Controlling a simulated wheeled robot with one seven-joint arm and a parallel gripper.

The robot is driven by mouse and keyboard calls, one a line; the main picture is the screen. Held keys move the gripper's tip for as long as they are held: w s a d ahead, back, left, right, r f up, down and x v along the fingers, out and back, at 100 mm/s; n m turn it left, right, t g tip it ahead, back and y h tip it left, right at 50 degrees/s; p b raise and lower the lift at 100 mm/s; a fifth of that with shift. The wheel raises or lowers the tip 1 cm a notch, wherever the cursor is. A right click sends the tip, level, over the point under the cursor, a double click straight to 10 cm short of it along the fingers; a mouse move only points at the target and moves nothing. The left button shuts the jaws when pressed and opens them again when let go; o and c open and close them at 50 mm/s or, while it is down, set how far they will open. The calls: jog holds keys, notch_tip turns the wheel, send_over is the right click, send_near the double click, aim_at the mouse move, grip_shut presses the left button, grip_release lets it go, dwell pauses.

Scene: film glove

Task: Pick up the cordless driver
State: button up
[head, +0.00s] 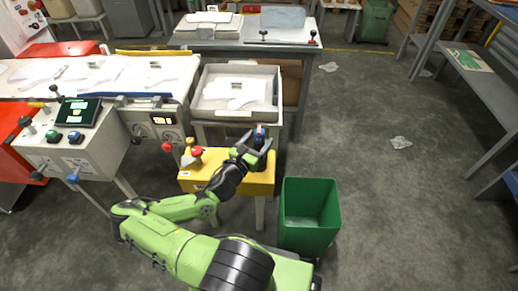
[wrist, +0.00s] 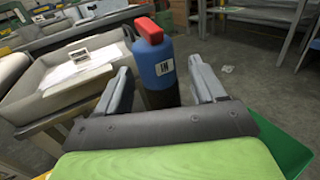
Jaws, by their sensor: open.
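An upright blue body with a red top, a white label and a dark lower part, which I take to be the cordless driver (wrist: 158,66), shows in the wrist view beyond and between my fingers. In the head view, the driver (head: 261,131) is at the right end of the yellow stand, partly hidden by my gripper (head: 254,146). My gripper also shows in the wrist view (wrist: 162,88). Its fingers are open, one on each side of the driver, with a visible gap at the right. The driver's base is hidden, and contact cannot be told.
The yellow stand (head: 229,184) also bears a small object with red and yellow parts (head: 191,153) at its left end. A green bin (head: 309,214) stands close at the right. A grey tray (head: 267,113) is just behind. Open floor lies farther right.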

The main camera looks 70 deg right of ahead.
jog(key=x, duration=0.2)
jog(key=shift+d, duration=0.4)
jog(key=c, duration=1.1)
